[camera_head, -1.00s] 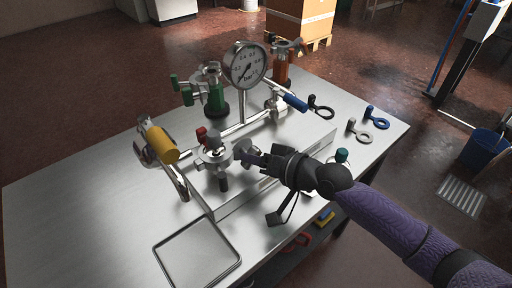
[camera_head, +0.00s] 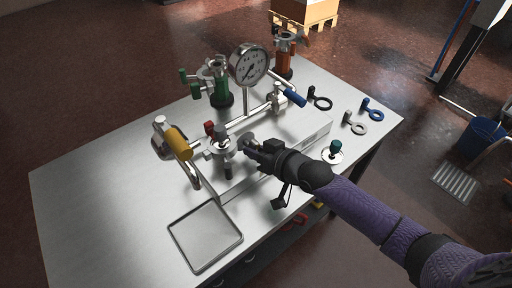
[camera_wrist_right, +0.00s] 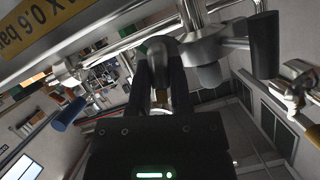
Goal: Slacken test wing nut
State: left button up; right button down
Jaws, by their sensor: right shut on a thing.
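A silver clamp fitting (camera_head: 222,147) with red and dark grey parts stands on the pipework in the middle of the steel table. My right gripper (camera_head: 256,147) reaches in from the right, its fingertips at the right side of this fitting. My left gripper is not in view.
A pressure gauge (camera_head: 249,64) and green (camera_head: 219,90) and orange (camera_head: 285,60) fittings stand behind. A yellow-handled valve (camera_head: 178,143) is to the left. An empty tray (camera_head: 205,237) lies in front. Ring-shaped tools, including a blue one (camera_head: 373,108), lie at right. The left tabletop is clear.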

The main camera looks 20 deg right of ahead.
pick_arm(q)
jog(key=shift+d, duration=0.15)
pick_arm(e)
jog(key=c, duration=0.5)
grip_release()
jog(key=shift+c, duration=0.2)
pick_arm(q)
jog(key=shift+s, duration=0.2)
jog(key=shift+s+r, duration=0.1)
pick_arm(e)
jog(key=shift+s+d+r, duration=0.15)
jog(key=shift+s+r, duration=0.05)
jog(key=shift+s, duration=0.1)
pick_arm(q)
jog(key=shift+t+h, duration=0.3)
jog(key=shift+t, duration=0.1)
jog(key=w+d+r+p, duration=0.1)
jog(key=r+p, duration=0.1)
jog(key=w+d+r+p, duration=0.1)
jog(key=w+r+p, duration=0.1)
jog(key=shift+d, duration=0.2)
pick_arm(e)
jog(key=v, duration=0.9)
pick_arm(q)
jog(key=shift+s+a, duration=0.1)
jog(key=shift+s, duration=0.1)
pick_arm(e)
jog(key=shift+s+f, duration=0.1)
